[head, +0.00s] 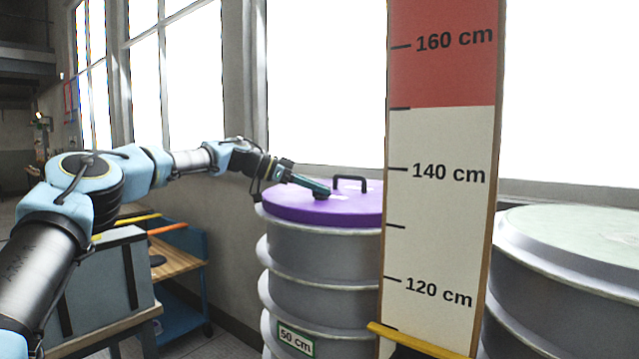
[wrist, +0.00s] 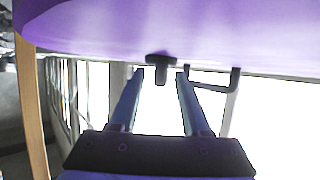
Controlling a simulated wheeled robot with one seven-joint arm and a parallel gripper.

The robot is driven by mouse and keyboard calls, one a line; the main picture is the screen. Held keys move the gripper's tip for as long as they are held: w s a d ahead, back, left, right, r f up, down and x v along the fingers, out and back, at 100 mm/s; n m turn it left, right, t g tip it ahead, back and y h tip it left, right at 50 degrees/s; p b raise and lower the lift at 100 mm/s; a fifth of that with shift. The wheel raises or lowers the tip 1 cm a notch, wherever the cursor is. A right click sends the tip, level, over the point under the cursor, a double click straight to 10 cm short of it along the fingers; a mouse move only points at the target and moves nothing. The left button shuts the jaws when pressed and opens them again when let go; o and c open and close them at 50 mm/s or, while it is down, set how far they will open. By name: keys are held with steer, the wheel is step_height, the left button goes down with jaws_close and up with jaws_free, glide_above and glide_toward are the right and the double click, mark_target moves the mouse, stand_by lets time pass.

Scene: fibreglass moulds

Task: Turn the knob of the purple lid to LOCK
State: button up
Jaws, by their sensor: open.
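The purple lid (head: 290,207) lies on top of a grey ribbed drum, with a black bar handle (head: 350,178) standing on it. My gripper (head: 322,190) reaches over the lid from the left, close above its surface. In the wrist view, which looks upside down, the lid (wrist: 190,30) fills the top. A small dark T-shaped knob (wrist: 160,62) shows between the tips of my open gripper (wrist: 161,73), apart from both fingers. The handle (wrist: 218,88) is beyond the right finger. In the head view my gripper hides the knob. No LOCK marking is readable.
A tall height board (head: 440,190) stands in front of the drum and covers the lid's right side. Another grey drum (head: 570,240) stands at the right. A wooden-topped blue cart (head: 180,262) is at the left. Windows and a wall are behind.

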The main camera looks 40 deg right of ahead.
steer(key=shift+s+d+f, duration=0.1)
steer(key=shift+d, duration=0.1)
jaws_close()
stand_by(0.3)
